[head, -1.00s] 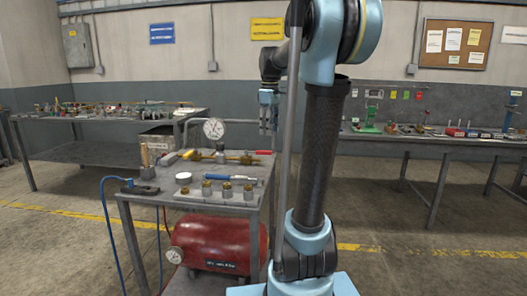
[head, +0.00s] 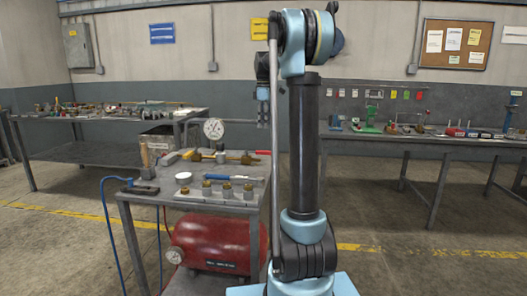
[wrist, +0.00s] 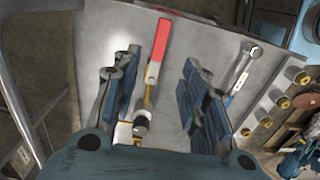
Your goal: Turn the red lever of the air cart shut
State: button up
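The red lever (head: 263,152) lies at the right end of the brass pipework (head: 233,157) on the air cart's top (head: 140,206). In the wrist view, the lever (wrist: 157,47) points up the picture, with its brass stem running down to a dark fitting (wrist: 141,120). My gripper (head: 262,122) hangs above the cart, fingers down, apart from the lever. In the wrist view, the open fingers (wrist: 163,92) stand either side of the lever's stem, with nothing held. Part of the valve is hidden behind my gripper.
A round gauge (head: 213,129) stands behind the pipework. A blue-handled tool (head: 247,180) and several brass fittings (head: 227,190) lie nearer on the cart. A red tank (head: 208,245) sits below.

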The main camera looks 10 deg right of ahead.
aim_at(258, 154)
notch_tip(258, 154, down, 13)
jog(key=shift+f, duration=0.15)
dwell(0.4)
grip_shut()
